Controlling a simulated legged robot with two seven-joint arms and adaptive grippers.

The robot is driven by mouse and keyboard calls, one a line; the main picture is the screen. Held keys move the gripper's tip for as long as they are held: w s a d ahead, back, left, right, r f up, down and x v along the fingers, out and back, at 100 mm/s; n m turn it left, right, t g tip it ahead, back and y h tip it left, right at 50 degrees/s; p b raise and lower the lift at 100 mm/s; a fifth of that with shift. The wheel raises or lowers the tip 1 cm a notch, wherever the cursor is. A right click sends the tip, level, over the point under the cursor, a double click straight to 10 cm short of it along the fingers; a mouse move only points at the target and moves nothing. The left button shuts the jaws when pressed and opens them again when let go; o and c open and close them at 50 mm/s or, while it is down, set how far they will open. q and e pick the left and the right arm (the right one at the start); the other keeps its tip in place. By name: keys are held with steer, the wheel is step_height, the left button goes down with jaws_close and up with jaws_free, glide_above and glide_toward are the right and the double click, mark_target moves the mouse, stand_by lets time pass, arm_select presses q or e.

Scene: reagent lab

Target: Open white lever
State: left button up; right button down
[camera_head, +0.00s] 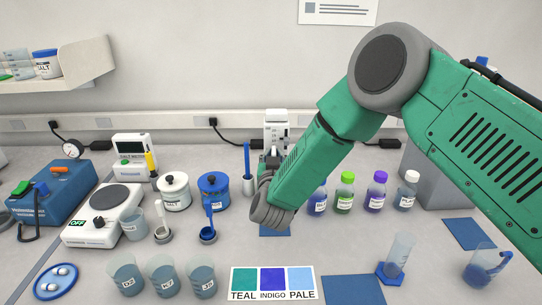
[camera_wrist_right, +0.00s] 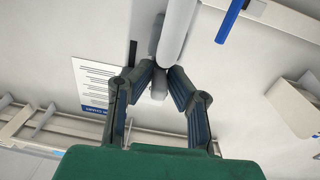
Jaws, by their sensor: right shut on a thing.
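In the head view my right gripper (camera_head: 268,164) is mostly hidden behind my own wrist, at the front of a white dispenser-like device (camera_head: 277,118) at the back of the bench. In the right wrist view its two dark fingers (camera_wrist_right: 163,72) close in on a pale, rounded bar, which I take to be the white lever (camera_wrist_right: 177,30). The bar runs up between the fingertips. My left gripper is in neither view.
Bottles with coloured caps (camera_head: 346,194) stand right of my wrist. A blue rod in a holder (camera_head: 247,162) stands close on its left. Beakers (camera_head: 164,281) and a colour card (camera_head: 272,283) lie in front. Left are a scale (camera_head: 104,222) and a blue instrument (camera_head: 55,197).

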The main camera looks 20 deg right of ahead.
steer(key=shift+w+d+r+n+y, duration=0.15)
steer(key=shift+n+y, duration=0.15)
steer(key=shift+y, duration=0.3)
steer(key=c, duration=1.8)
jaws_free()
steer(key=shift+o, duration=1.2)
steer(key=shift+w+f, duration=0.1)
steer(key=shift+f, duration=0.1)
steer(key=shift+s+a, duration=0.2)
steer(key=shift+s, duration=0.1)
steer(key=v, duration=1.1)
steer(key=shift+a+f, duration=0.15)
steer(key=shift+f, duration=0.15)
